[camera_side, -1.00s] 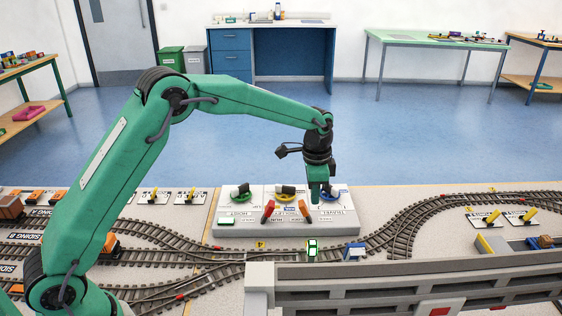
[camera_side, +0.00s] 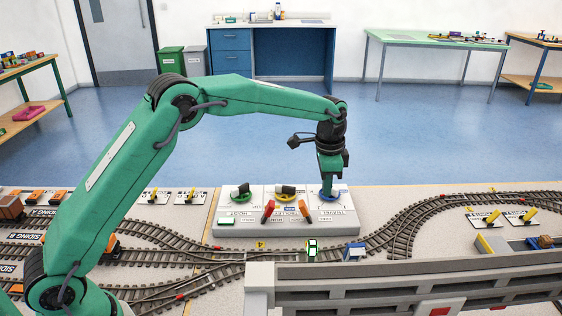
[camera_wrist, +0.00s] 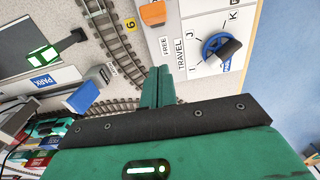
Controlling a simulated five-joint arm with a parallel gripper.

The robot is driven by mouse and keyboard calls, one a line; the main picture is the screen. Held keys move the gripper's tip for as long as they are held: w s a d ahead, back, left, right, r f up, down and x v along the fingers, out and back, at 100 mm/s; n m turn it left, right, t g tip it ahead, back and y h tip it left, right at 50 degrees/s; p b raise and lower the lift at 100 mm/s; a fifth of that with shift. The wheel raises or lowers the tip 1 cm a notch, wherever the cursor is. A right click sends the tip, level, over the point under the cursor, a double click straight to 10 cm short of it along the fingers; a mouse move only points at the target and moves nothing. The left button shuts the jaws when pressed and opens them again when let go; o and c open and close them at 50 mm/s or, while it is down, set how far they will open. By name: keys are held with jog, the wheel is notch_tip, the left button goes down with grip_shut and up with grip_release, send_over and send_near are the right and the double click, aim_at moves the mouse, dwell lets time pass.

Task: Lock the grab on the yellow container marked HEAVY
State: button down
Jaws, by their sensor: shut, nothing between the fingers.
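My gripper (camera_side: 328,192) is shut and empty over the right end of the control panel (camera_side: 222,232). In the wrist view its closed fingers (camera_wrist: 159,70) point at the panel's near edge, to the left of the blue TRAVEL knob (camera_wrist: 216,45). In the side view my gripper covers most of that knob; I cannot tell whether they touch. The panel also has a green-ringed HOIST knob (camera_side: 240,191), a yellow-ringed knob (camera_side: 286,190), a red lever (camera_side: 268,210) and an orange lever (camera_side: 305,209). I make out no yellow container marked HEAVY.
The grey gantry beam (camera_side: 420,270) spans the front right. A blue PARK marker (camera_side: 354,251) and a green-and-white marker (camera_side: 312,247) stand by the tracks. Curved track (camera_side: 430,215) runs right of the panel. Several coloured blocks (camera_wrist: 60,130) show at the wrist view's lower left.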

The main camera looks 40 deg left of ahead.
jog(key=s+a+r, duration=0.4)
jog(key=r, duration=0.2)
jog(key=shift+s+a+r, duration=0.15)
jog(key=shift+r, duration=0.1)
dwell(0.7)
jog(key=s+a+r+n+t, duration=0.15)
jog(key=s+r, duration=0.25)
jog(key=s, duration=0.4)
jog(key=s+a+r+n+t, duration=0.1)
jog(key=s+a+r+n, duration=0.15)
jog(key=s+r, duration=0.35)
jog(key=s+a+f+n+t, duration=0.1)
jog(key=s+f+n, duration=0.1)
jog(key=s, duration=0.6)
jog(key=s+a+f+n+t, duration=0.1)
jog(key=s+f+n, duration=0.1)
jog(key=s, duration=0.7)
jog(key=shift+f+n+t, duration=0.35)
jog(key=shift+n, duration=0.15)
jog(key=shift+w+r, duration=0.1)
